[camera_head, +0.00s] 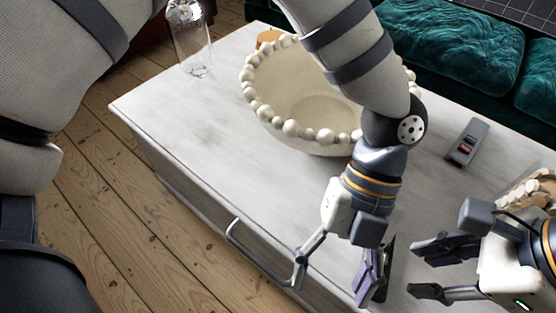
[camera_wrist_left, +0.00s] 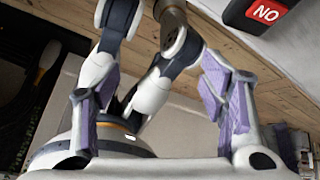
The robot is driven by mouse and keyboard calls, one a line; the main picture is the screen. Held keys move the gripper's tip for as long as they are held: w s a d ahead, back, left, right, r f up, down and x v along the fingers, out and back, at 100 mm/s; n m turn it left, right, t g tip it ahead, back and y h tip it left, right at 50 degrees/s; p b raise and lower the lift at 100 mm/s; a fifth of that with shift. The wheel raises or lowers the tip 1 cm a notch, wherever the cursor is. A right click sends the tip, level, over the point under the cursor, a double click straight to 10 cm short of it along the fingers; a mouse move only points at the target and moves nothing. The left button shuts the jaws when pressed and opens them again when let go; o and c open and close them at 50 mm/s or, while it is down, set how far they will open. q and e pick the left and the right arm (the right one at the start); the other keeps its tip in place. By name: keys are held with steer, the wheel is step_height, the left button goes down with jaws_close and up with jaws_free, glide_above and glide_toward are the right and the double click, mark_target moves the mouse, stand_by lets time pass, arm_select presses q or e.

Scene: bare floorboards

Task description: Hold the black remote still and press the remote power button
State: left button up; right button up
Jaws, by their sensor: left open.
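A slim grey-black device (camera_head: 467,142) with a small red patch lies on the white table, right of the bowl; I cannot tell if it is the black remote. No power button can be made out. My left gripper (camera_head: 331,290) is open and empty over the table's front edge, its fingers spread wide; its purple pads also show in the left wrist view (camera_wrist_left: 163,105). My right gripper (camera_head: 415,268) is at the lower right, its dark fingers apart with nothing between them. A black block with a red NO label (camera_wrist_left: 264,12) shows partly in the wrist view.
A large beaded bowl (camera_head: 290,131) stands mid-table, partly behind my left arm. A clear glass (camera_head: 192,45) stands at the back left corner. A drawer handle (camera_head: 250,262) juts from the table front. A teal sofa (camera_head: 450,45) is behind. The table's left part is clear.

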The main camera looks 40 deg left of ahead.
arm_select(q)
steer(key=w+d+r+m+t+y, duration=0.1)
steer(key=w+r+m+t, duration=0.55)
steer(key=w, duration=0.75)
steer(key=w+f+n, duration=0.1)
steer(key=f, duration=0.2)
steer(key=w+f+n, duration=0.1)
steer(key=w+f, duration=0.1)
steer(key=f, duration=0.2)
steer(key=w+f+n+y, duration=0.1)
steer(key=w+f, duration=0.1)
steer(key=f, duration=0.2)
steer(key=shift+w+d+f+n, duration=0.15)
steer(key=shift+w+d+n, duration=0.1)
steer(key=shift+f, duration=0.65)
steer(key=c, duration=1.3)
